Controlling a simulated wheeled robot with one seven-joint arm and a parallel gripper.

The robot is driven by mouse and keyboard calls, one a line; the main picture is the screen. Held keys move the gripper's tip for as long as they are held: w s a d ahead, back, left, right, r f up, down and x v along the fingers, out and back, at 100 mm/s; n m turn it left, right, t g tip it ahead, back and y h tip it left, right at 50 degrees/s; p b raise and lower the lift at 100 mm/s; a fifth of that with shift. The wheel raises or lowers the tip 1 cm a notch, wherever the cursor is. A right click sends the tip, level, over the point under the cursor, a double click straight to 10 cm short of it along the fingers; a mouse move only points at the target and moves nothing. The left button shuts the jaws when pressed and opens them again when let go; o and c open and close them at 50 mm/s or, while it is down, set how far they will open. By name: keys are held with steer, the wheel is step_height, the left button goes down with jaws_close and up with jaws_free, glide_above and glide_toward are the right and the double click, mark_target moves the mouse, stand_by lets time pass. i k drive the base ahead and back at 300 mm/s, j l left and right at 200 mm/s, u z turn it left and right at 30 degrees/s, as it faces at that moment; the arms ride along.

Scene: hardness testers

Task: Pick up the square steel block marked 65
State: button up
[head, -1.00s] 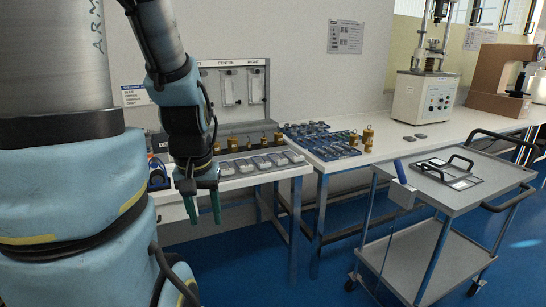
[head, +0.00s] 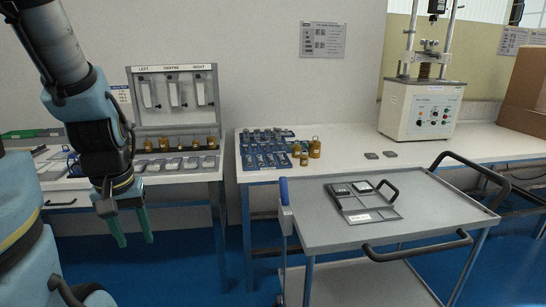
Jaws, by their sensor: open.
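Two small flat grey blocks, a left one (head: 371,156) and a right one (head: 390,154), lie on the bench in front of the white testing machine. No marking is readable, so I cannot tell which block is 65. My gripper (head: 136,241) has green fingers that point down, apart and empty. It hangs in front of the left bench, well left of all these blocks.
The trolley (head: 320,232) stands in front of the right bench, with black handles and a blue-ended lever. Blue trays (head: 264,158) of small parts and brass weights (head: 314,148) sit on that bench. A case (head: 176,97) labelled left, centre, right stands behind a row of pale pieces.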

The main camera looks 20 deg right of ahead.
mark_target(370, 156)
steer(key=k+l+u, duration=0.45)
steer(key=k+l, duration=0.3)
steer(key=l, duration=0.4)
steer(key=k+l+u, duration=0.5)
steer(key=k+l, duration=0.35)
steer(key=k+l+u, duration=0.15)
steer(key=l, duration=0.3)
steer(key=k+l+u, duration=0.1)
steer(key=l, duration=0.35)
steer(key=k+l+u, duration=0.15)
steer(key=l, duration=0.3)
steer(key=k+l+u, duration=0.15)
steer(key=l, duration=0.25)
steer(key=k+l+u, duration=0.1)
steer(key=k+l, duration=0.15)
steer(key=l, duration=0.15)
steer(key=k+l+u, duration=0.25)
steer(key=l, duration=0.25)
steer(key=k+l+u, duration=0.1)
steer(key=l, duration=0.25)
steer(key=k+l+u, duration=0.1)
steer(key=l, duration=0.25)
steer(key=k, duration=0.1)
